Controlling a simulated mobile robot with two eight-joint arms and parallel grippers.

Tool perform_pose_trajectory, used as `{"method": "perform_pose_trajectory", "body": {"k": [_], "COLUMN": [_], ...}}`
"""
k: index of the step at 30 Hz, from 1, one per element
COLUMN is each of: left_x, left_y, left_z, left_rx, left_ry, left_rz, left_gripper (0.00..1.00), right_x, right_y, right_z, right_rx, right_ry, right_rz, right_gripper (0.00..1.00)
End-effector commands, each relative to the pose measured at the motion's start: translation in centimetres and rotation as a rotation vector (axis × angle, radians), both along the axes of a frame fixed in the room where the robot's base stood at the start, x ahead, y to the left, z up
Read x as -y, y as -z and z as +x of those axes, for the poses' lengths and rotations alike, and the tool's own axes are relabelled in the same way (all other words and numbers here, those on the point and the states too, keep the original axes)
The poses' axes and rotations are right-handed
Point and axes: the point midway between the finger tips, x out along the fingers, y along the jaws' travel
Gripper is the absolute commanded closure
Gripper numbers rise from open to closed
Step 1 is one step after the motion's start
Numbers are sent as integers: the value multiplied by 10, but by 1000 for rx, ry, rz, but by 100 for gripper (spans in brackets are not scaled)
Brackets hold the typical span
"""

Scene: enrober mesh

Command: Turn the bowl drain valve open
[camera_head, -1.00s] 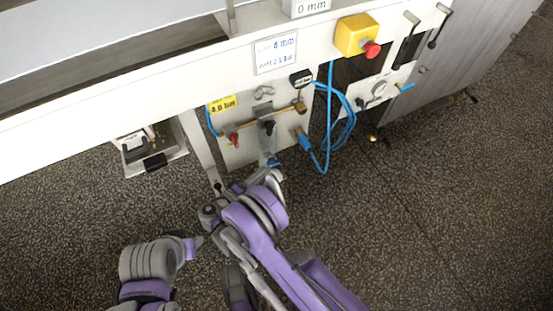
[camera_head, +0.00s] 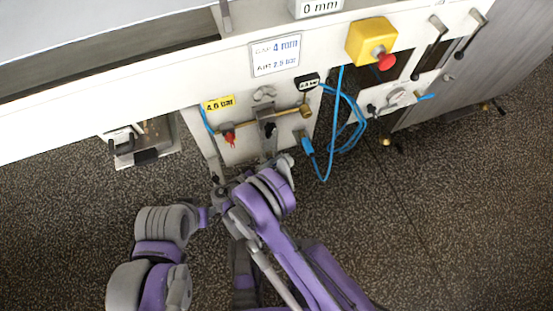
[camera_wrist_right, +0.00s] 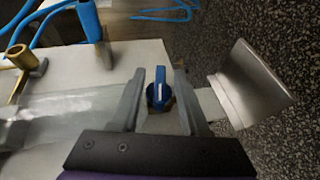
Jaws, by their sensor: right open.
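A blue valve handle with a pale stripe (camera_wrist_right: 158,97) shows in the right wrist view; I take it to be the drain valve. It sits between the two grey fingers of my right gripper (camera_wrist_right: 160,75), which are open with a visible gap on each side. In the head view my right arm (camera_head: 268,195) reaches up to the lower edge of the white valve panel (camera_head: 240,155), and the blue handle is hidden there. My left arm (camera_head: 163,225) is at the lower left; its gripper is hard to make out among grey links.
On the panel are a red valve handle (camera_head: 229,138), a brass pipe (camera_head: 285,115) and a black display (camera_head: 308,82). Blue hoses (camera_head: 333,140) hang on the right. A grey metal spout-like piece (camera_wrist_right: 250,85) stands close right of the fingers. Speckled floor lies open at right.

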Motion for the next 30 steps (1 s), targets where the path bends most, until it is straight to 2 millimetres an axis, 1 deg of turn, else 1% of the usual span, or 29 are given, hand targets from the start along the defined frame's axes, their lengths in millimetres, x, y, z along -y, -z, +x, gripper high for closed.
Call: {"method": "perform_pose_trajectory", "body": {"k": [6, 7, 13, 14, 15, 23, 30], "left_x": [0, 0, 0, 0, 0, 0, 0], "left_y": [0, 0, 0, 0, 0, -1, -6], "left_z": [0, 0, 0, 0, 0, 0, -1], "left_rx": [0, 0, 0, 0, 0, 0, -1], "left_ry": [0, 0, 0, 0, 0, 0, 0], "left_rz": [0, 0, 0, 0, 0, 0, 0], "left_gripper": [50, 50, 50, 50, 50, 50, 50], "right_x": [0, 0, 0, 0, 0, 0, 1], "right_y": [0, 0, 0, 0, 0, 0, -2], "right_z": [0, 0, 0, 0, 0, 0, 0], "right_rx": [0, 0, 0, 0, 0, -3, -31], "right_ry": [0, 0, 0, 0, 0, 0, 1], "right_rz": [0, 0, 0, 0, 0, 10, 91], "right_gripper": [55, 57, 93, 98, 100, 100, 100]}}
